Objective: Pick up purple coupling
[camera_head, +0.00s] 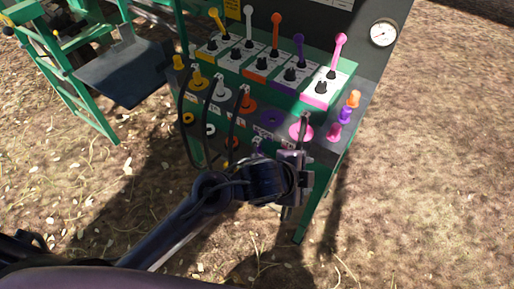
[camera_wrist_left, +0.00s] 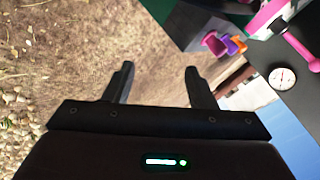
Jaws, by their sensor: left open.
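A small purple coupling (camera_head: 345,114) sits at the right end of the green machine's panel, between an orange coupling (camera_head: 353,99) and a pink coupling (camera_head: 334,132). In the left wrist view the purple coupling (camera_wrist_left: 231,46) shows at upper right, partly covered by its neighbours. My left gripper (camera_head: 297,170) is in front of the panel's lower right part, below and left of the couplings and apart from them. In the left wrist view its two fingers (camera_wrist_left: 161,76) are spread with nothing between them. My right gripper is not in view.
The panel carries coloured levers, including a purple lever (camera_head: 299,48), and ports, including a purple port (camera_head: 270,117). Black hoses (camera_head: 233,125) hang at its left. A pressure gauge (camera_head: 383,33) is at upper right. Open straw-covered ground (camera_head: 440,170) lies to the right.

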